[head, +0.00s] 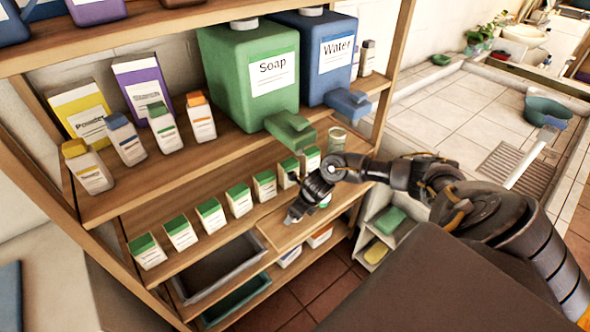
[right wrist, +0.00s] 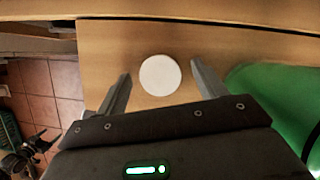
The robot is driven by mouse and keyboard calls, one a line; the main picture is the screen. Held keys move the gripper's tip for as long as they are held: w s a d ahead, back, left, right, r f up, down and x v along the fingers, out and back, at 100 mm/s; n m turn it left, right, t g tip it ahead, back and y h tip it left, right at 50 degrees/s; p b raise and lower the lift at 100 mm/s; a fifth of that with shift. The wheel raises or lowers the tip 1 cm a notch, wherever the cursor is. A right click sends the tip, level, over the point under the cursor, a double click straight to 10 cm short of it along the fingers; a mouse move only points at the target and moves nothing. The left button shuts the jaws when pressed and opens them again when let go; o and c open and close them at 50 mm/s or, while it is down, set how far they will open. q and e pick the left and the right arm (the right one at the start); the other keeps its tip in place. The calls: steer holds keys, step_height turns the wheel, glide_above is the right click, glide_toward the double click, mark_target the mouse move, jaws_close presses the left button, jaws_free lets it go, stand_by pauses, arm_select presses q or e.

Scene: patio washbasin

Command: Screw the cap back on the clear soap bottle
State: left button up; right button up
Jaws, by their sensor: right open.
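A white round disc, which looks like the cap (right wrist: 160,75), lies flat on a wooden board in the right wrist view. My right gripper (right wrist: 161,80) is open, with one finger on each side of the cap and small gaps between. In the head view my right gripper (head: 292,216) points down over the board and hides the cap. A clear cylinder with an open-looking top, apparently the clear soap bottle (head: 337,138), shows behind my right forearm, which hides its middle. A large green shape (right wrist: 285,95), perhaps this bottle, is close to the right finger.
The wooden shelf (head: 130,190) holds a row of small green-topped boxes (head: 210,214) left of my gripper. Above stand the green Soap dispenser (head: 250,100) and blue Water dispenser (head: 325,85). A grey tray (head: 215,275) sits below. The board's front is clear.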

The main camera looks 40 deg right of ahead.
steer(key=c, duration=1)
steer(key=shift+c, duration=0.2)
steer(key=shift+r, duration=0.15)
steer(key=shift+r, duration=0.25)
step_height(320, 180, up, 2)
steer(key=shift+r, duration=0.15)
steer(key=s+r+b, duration=0.3)
steer(key=s+r, duration=0.7)
steer(key=s, duration=0.4)
steer(key=shift+a, duration=0.15)
